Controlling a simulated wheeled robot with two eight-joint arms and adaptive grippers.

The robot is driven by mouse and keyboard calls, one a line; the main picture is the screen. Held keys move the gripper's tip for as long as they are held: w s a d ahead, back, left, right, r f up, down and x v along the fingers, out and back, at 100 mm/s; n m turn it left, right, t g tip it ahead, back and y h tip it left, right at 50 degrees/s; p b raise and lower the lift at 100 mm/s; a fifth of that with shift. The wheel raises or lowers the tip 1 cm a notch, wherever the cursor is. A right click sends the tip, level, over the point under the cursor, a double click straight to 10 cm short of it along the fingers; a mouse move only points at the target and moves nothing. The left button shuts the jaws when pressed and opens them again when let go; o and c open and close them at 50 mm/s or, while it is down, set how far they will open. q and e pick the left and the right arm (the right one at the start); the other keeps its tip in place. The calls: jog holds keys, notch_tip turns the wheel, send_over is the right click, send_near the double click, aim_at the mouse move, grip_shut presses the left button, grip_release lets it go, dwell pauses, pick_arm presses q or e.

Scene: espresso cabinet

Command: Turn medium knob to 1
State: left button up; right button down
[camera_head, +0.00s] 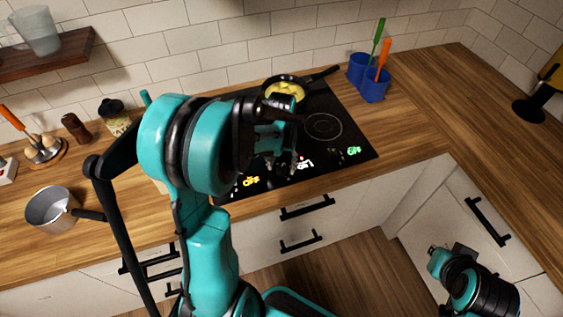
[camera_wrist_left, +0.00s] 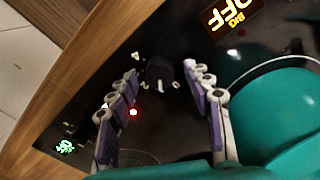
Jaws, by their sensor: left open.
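The black cooktop (camera_head: 341,152) carries three glowing readouts along its front edge: a yellow OFF, a white one in the middle and a green OFF. In the left wrist view, a black round knob (camera_wrist_left: 160,73) sits between the orange BIG OFF readout and the green readout, so it appears to be the medium knob. My left gripper (camera_wrist_left: 162,70) is open, with purple-grey fingers on either side of this knob; contact cannot be told. In the head view my left gripper (camera_head: 284,163) is over the front of the cooktop, partly hidden by my arm. My right gripper (camera_head: 452,250) is low at the right.
A pan (camera_head: 310,78) with yellow food is at the cooktop's back. Blue cups (camera_head: 375,85) with green and orange utensils stand right of it. A metal pot (camera_head: 50,206) stands on the left counter. The right wooden counter (camera_head: 470,120) has free room.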

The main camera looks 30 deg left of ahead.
aim_at(282, 167)
pick_arm(q)
notch_tip(282, 167, up, 12)
dwell(0.5)
dwell(0.3)
jog(key=s+d+f+m+t+b, duration=0.3)
jog(key=s+d+t, duration=0.4)
jog(key=s+d, duration=0.4)
jog(key=shift+s+f+m+b, duration=0.15)
jog(key=shift+f+m+b, duration=0.2)
jog(key=shift+m+b, duration=0.25)
